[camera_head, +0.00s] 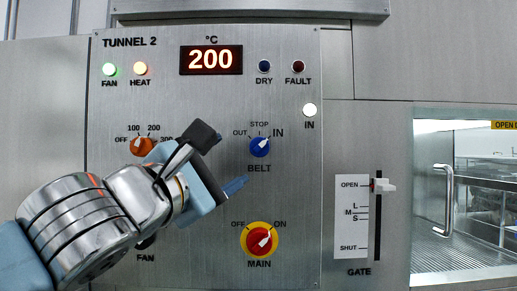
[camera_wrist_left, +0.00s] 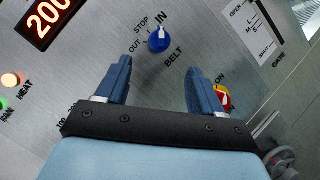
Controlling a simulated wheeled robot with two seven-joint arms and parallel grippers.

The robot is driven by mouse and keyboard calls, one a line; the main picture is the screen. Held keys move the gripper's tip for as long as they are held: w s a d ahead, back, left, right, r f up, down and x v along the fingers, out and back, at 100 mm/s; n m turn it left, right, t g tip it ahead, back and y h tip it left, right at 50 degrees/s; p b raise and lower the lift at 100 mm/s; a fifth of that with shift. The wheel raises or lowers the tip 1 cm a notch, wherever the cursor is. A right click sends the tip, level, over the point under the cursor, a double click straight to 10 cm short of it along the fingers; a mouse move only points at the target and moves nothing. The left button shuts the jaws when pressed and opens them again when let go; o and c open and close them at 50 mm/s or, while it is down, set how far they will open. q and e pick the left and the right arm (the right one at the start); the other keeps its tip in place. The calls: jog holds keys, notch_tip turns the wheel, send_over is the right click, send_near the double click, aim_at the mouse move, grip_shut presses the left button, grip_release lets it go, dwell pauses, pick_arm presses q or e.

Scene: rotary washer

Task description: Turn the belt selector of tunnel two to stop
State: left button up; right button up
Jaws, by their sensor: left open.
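The blue belt selector (camera_head: 260,147) is on the tunnel 2 panel, with OUT, STOP and IN marked around its top. Its white pointer is turned to the upper right, towards IN. In the left wrist view the selector (camera_wrist_left: 158,41) lies beyond the fingertips, between their lines. My left gripper (camera_head: 230,184) is just left of and below the selector in the head view, apart from it. The left wrist view shows its two blue fingers (camera_wrist_left: 159,68) spread wide with nothing between them. One finger is mostly hidden in the head view. My right gripper is not in view.
The red and yellow main switch (camera_head: 261,240) is below the selector, pointing towards ON. The orange heat selector (camera_head: 142,146) and the fan knob (camera_head: 147,242) are partly behind my left arm. The gate lever (camera_head: 382,186) is at OPEN. A lit white IN lamp (camera_head: 309,110) is at upper right.

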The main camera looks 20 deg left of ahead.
aim_at(257, 147)
pick_arm(q)
jog(key=x, duration=1.1)
jog(key=shift+w, duration=0.35)
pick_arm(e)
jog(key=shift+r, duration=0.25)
